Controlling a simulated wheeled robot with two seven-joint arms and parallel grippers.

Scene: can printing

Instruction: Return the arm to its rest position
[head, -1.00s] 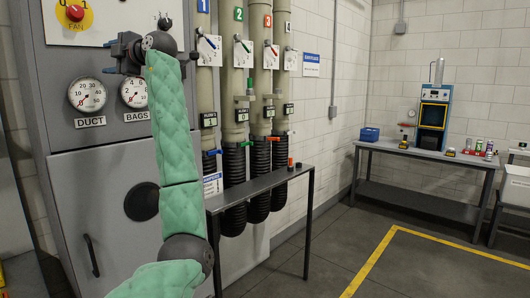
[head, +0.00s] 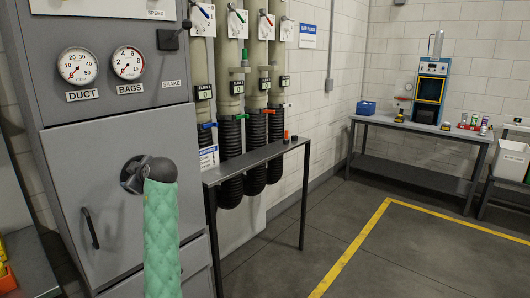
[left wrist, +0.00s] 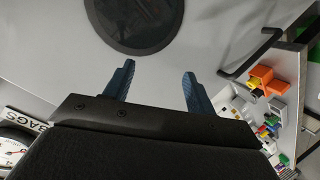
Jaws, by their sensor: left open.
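My left arm, in a green quilted sleeve (head: 162,240), rises from the bottom of the head view. Its dark wrist joint (head: 158,170) is in front of the grey cabinet door, over part of a dark round disc (head: 129,178). The gripper is mostly hidden there. In the left wrist view my left gripper (left wrist: 158,72) is open, with two blue fingers apart and nothing between them. The fingers point towards the dark disc (left wrist: 132,18) on the grey panel, and I see no contact. My right gripper is not in view.
The grey cabinet (head: 110,118) has gauges and a door handle (head: 91,228). A narrow metal table (head: 255,158) stands right of it, before pipes and black hoses. A workbench (head: 420,128) stands farther back. The floor inside the yellow line (head: 352,245) is clear.

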